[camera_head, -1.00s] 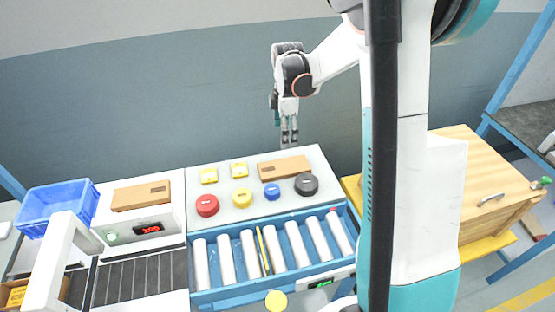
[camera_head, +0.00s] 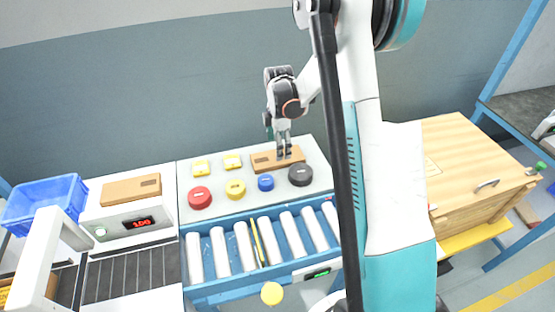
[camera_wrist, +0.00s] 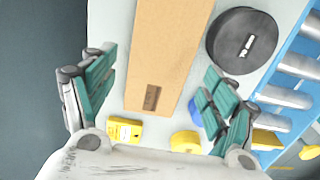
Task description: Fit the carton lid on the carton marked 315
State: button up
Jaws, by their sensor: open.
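A flat brown cardboard piece (camera_head: 262,162), which may be the carton lid, lies on the white bench top at the back; it also shows in the wrist view (camera_wrist: 160,50) with a small dark label near one end. My gripper (camera_head: 284,154) is over it, pointing down. In the wrist view my gripper (camera_wrist: 155,95) is open, with one finger to each side of the cardboard piece; I cannot tell whether they touch it. A second brown carton (camera_head: 130,189) lies on the white scale housing at left. I cannot read 315 on either.
A black disc (camera_head: 300,175), red disc (camera_head: 199,198), blue disc (camera_head: 265,183) and several yellow pieces share the bench top. A roller tray (camera_head: 205,286) lies in front. A blue crate (camera_head: 42,203) stands left, a wooden box (camera_head: 450,150) right.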

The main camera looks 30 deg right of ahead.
jog(key=f, duration=0.1)
jog(key=f+b, duration=0.1)
jog(key=f, duration=0.2)
jog(key=shift+a+f+b, duration=0.25)
jog(key=shift+f+b, duration=0.05)
jog(key=shift+b, duration=0.05)
jog(key=c, duration=0.9)
jog(key=shift+r, duration=0.15)
notch_tip(320, 180, up, 20)
jog(key=p, duration=0.6)
